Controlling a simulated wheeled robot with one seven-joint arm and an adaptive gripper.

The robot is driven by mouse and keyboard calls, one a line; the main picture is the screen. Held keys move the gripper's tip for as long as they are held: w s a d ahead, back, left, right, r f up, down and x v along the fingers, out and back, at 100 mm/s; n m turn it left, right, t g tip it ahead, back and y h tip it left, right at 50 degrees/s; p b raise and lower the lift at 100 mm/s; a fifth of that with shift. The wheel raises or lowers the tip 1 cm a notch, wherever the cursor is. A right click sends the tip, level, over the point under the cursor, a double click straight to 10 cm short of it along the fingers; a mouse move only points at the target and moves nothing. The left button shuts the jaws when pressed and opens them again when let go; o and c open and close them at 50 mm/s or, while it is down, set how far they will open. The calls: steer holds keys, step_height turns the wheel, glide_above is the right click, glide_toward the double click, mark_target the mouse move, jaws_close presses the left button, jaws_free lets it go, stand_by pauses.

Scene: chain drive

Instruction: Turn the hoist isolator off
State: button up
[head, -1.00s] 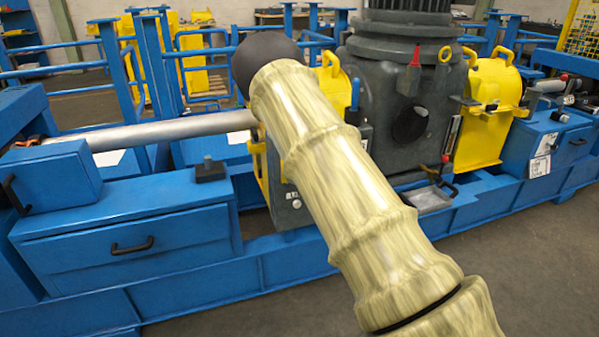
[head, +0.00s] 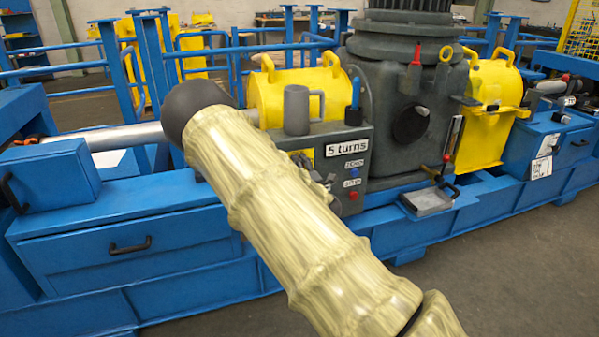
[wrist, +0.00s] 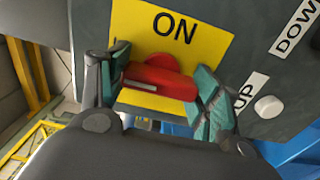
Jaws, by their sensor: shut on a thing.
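The hoist isolator is a red handle (wrist: 160,78) on a yellow plate (wrist: 205,40) marked ON, fixed to a dark grey control box. In the wrist view my gripper (wrist: 163,82) has its teal-padded fingers on either side of the red handle and is shut on it. The handle lies nearly crosswise below the word ON. In the head view the control box (head: 385,150) stands in front of the yellow housing. My pale arm hides most of the plate (head: 303,155) and the handle there.
A grey mug (head: 296,112) stands on the box. A blue drawer unit (head: 80,235) is at left.

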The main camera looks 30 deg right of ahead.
steer(key=shift+s+f, duration=0.1)
stand_by(0.4)
steer(key=o, duration=1)
steer(key=shift+d, duration=0.1)
steer(key=v, duration=1.2)
